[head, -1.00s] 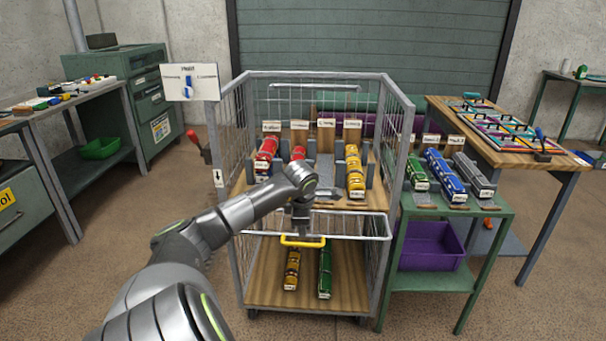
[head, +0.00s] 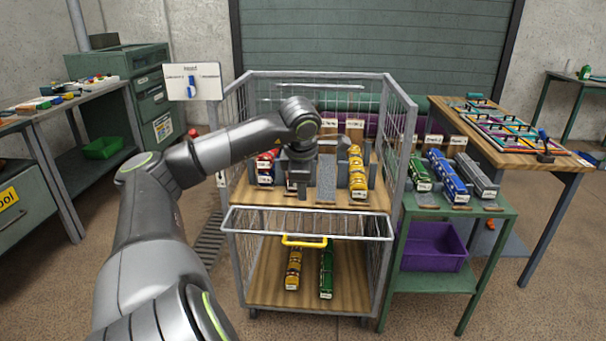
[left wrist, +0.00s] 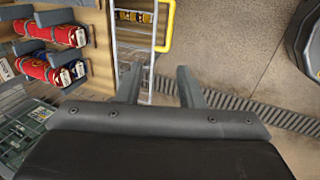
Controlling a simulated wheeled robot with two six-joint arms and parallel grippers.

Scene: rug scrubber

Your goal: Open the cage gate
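The cage (head: 412,140) is a grey wire-mesh trolley with wooden shelves. Its gate (head: 228,222) shows at the front as a grey frame at upper-shelf level, projecting towards me, with a yellow handle (head: 304,241) on its near edge. The handle also shows at the top of the left wrist view (left wrist: 166,24). My left gripper (head: 298,186) is above and behind the handle, over the upper shelf, apart from the handle. In the left wrist view its two fingers (left wrist: 158,84) are spread with nothing between them. My right gripper is not in view.
Red and yellow toy engines (head: 357,172) stand on the upper shelf, and a yellow and a green one (head: 326,272) on the lower. A green side table (head: 470,225) with engines adjoins the right side. A white sign (head: 191,82) stands at the left post. Front floor is clear.

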